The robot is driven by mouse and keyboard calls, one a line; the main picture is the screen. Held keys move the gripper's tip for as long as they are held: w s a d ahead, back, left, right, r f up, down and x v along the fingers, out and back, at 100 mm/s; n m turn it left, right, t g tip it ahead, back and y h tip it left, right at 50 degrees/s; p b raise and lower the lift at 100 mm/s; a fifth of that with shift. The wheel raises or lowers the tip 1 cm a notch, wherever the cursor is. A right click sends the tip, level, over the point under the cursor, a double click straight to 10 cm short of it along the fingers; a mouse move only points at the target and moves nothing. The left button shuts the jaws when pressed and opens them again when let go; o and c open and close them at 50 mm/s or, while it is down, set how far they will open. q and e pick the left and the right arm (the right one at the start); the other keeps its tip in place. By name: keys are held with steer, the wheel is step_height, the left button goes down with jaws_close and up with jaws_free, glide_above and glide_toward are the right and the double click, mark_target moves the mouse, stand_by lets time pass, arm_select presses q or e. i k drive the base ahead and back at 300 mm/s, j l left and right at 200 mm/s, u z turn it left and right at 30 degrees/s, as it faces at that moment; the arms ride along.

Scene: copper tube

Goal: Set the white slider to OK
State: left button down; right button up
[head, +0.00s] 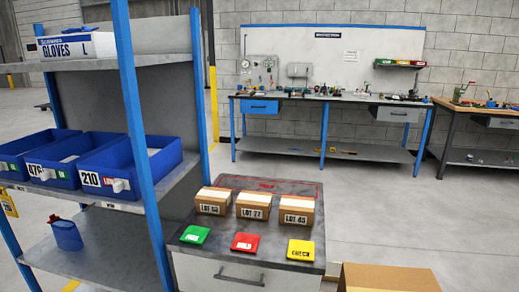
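A blue bin labelled 210 (128,168) stands on the middle shelf of the rack at left. A small white piece (119,185) sits on its front, right of the label, and may be a slider. Another blue bin (30,144) stands at the far left, partly cut off. I cannot read OK on any of them, so which piece is the white slider is unclear. Neither of my grippers is in view.
A cabinet (240,262) right of the rack bears three LOT boxes (254,206) and green (195,235), red (246,242) and yellow (300,250) cards. A cardboard box (388,278) stands at bottom right. A workbench (330,98) lines the back wall. The floor between is clear.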

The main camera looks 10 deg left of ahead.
mark_target(119, 184)
steer(key=u, duration=1.3)
